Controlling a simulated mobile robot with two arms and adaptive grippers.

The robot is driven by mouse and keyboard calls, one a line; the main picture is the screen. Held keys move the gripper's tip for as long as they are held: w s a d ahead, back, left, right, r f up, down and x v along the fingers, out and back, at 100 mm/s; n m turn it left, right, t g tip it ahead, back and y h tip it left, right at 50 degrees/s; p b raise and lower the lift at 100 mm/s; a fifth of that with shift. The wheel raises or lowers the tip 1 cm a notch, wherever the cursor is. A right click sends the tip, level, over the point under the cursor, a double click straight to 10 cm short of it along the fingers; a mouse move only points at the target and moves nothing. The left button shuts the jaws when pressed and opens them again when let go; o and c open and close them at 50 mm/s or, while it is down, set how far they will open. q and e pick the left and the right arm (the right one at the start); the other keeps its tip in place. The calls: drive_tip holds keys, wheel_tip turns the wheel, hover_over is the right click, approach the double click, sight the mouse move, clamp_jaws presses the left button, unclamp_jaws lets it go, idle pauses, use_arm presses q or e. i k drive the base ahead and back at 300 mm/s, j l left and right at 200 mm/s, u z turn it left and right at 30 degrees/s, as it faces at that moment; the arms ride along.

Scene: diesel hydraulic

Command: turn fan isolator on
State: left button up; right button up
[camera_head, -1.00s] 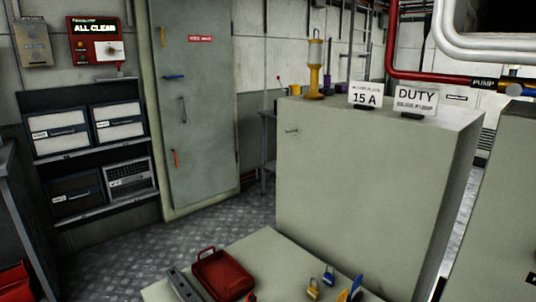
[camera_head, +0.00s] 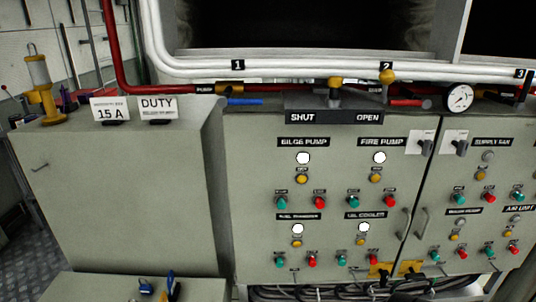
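A grey control cabinet (camera_head: 260,180) fills the right half of the head view. A panel section labelled what looks like SUPPLY FAN (camera_head: 493,142) is at the right, with a pale round lamp, a yellow lamp and green and red buttons below it. A dark rotary handle on a white plate (camera_head: 459,142) sits just left of that label, beside the door seam. A similar handle on a white plate (camera_head: 423,143) is on the door left of the seam. The markings on both plates are too small to read. Neither of my grippers is in view.
A red pipe with yellow valves (camera_head: 387,77) and a gauge (camera_head: 460,98) run above the cabinet. A lower grey cabinet (camera_head: 110,190) with 15 A and DUTY cards stands left. Cables hang below the panels.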

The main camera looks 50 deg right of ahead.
sight(413, 276)
drive_tip(key=k+j+z, duration=0.25)
drive_tip(key=z, duration=0.2)
drive_tip(key=k+z, duration=0.1)
drive_tip(key=z, duration=2.05)
drive_tip(key=i+l+u, duration=0.25)
drive_tip(key=l, duration=0.4)
drive_tip(key=i+l+u, duration=0.1)
drive_tip(key=i+l, duration=0.15)
drive_tip(key=l, duration=0.15)
